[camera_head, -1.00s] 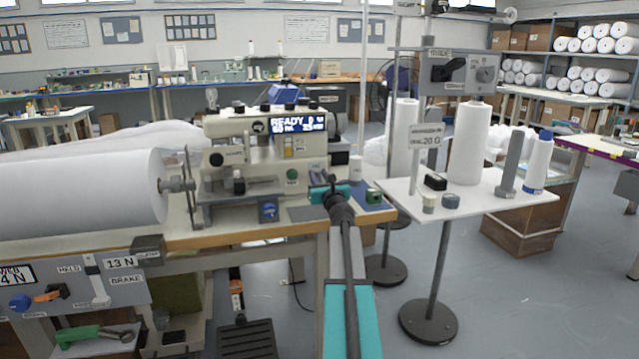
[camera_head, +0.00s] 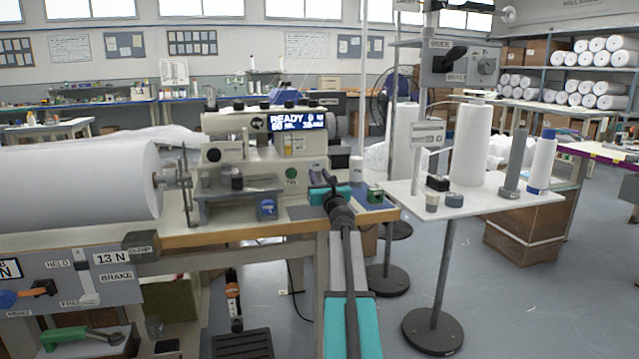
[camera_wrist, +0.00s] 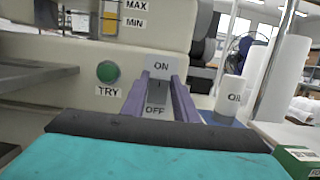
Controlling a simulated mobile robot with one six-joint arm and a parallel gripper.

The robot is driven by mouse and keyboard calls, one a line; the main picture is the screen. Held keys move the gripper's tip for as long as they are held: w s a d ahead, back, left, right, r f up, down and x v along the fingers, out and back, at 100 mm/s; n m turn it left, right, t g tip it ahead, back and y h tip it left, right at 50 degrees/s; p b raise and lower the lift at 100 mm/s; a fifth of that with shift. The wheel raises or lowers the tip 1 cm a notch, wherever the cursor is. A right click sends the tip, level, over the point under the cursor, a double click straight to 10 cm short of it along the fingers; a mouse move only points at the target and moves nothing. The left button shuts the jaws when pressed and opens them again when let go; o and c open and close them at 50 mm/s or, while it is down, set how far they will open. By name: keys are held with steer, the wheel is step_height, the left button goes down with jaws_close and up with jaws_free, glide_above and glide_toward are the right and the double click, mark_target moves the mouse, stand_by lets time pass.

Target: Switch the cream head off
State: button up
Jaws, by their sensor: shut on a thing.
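The cream head (camera_head: 225,152) is the cream machine on the wooden bench, with a lit display (camera_head: 298,121) reading READY. Its ON/OFF switch (camera_wrist: 158,92) shows in the wrist view on the cream front, with ON above and OFF below. My gripper (camera_wrist: 160,84) reaches the switch from the front, with one purple finger on each side of it, shut on it. In the head view my gripper (camera_head: 322,178) is at the machine's right front. The fingers partly hide the switch, so its exact position is unclear.
A green TRY button (camera_wrist: 108,71) sits just left of the fingers. A white OIL bottle (camera_wrist: 230,92) stands at right. A white stand table (camera_head: 465,205) with cones is to the right, and a large white roll (camera_head: 80,185) is at left.

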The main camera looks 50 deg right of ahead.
steer(key=shift+f+t+h+b, duration=0.2)
steer(key=shift+t+h+b, duration=0.25)
steer(key=shift+b, duration=3.4)
steer(key=shift+s, duration=0.1)
steer(key=o, duration=1.1)
steer(key=shift+c, duration=0.2)
steer(key=shift+s+a, duration=0.1)
steer(key=shift+s+a+f+p, duration=0.15)
steer(key=shift+s+a+p, duration=0.25)
steer(key=shift+s, duration=0.15)
steer(key=shift+s+a+p, duration=0.5)
steer(key=shift+s+a, duration=0.5)
steer(key=shift+s, duration=0.65)
steer(key=shift+s+a+p, duration=0.5)
steer(key=shift+s+a, duration=0.5)
steer(key=shift+s, duration=0.65)
steer(key=shift+s+a+p, duration=0.5)
steer(key=shift+s+a, duration=0.5)
steer(key=shift+s, duration=0.65)
steer(key=shift+s, duration=0.1)
